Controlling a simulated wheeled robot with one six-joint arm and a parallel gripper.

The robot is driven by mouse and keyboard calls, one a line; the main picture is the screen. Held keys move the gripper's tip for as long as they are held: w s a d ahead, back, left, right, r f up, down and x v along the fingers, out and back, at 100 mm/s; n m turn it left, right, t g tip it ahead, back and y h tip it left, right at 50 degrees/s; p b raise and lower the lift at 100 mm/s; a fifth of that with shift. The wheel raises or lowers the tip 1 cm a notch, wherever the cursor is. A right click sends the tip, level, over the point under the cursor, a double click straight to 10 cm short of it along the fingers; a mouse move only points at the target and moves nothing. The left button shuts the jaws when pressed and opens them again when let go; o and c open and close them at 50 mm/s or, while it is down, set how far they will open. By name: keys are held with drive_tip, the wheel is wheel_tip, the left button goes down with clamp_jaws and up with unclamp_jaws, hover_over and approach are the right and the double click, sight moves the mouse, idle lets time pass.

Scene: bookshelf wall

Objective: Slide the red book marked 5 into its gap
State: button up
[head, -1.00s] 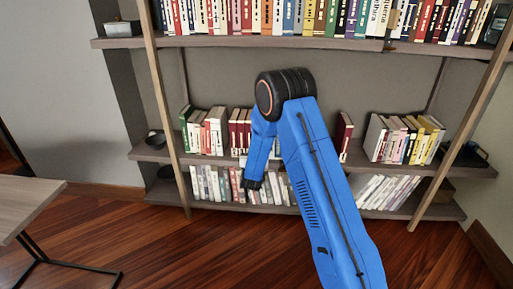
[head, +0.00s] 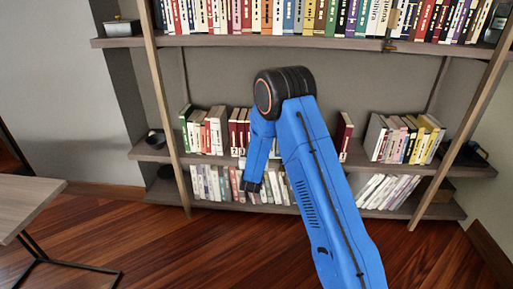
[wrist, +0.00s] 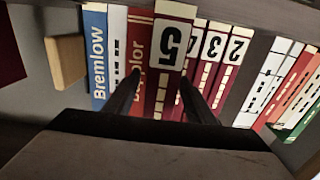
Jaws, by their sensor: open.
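The red book marked 5 (wrist: 170,62) shows in the wrist view with its cream label upside down. It stands between a red book (wrist: 139,50) lettered partly behind my finger and the dark red numbered books (wrist: 212,60), and its spine looks nearer to me than theirs. My gripper (wrist: 160,78) is open, with one dark finger on each side of this spine; I cannot tell whether they touch it. In the head view my blue arm hides this part of the shelf, and my gripper (head: 251,186) shows only as a dark tip.
A blue book marked Bremlow (wrist: 97,60) and a wooden block (wrist: 66,62) are at left in the wrist view. White and coloured books (wrist: 275,75) are at right. A lone dark red book (head: 343,135) stands right of my arm. A table (head: 30,205) is at left.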

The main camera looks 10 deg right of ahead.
drive_tip(key=v, duration=1.6)
drive_tip(key=s+d+r+n+g+y, duration=0.1)
drive_tip(key=s+r+g+y, duration=0.2)
drive_tip(key=s+r, duration=0.35)
drive_tip(key=s+r+n+g+y, duration=0.1)
drive_tip(key=s+r+g+y, duration=0.25)
drive_tip(key=r, duration=0.55)
drive_tip(key=s+d+r+g, duration=0.1)
drive_tip(key=s+d+g, duration=0.1)
drive_tip(key=s, duration=1)
drive_tip(key=s+d+r+n+g, duration=0.1)
drive_tip(key=s+d, duration=0.3)
drive_tip(key=s, duration=0.8)
drive_tip(key=s+d+r+g, duration=0.3)
drive_tip(key=s, duration=0.9)
drive_tip(key=shift+s+n+h, duration=0.3)
drive_tip(key=shift+s+h, duration=0.05)
drive_tip(key=shift+h, duration=0.1)
drive_tip(key=shift+d, duration=0.15)
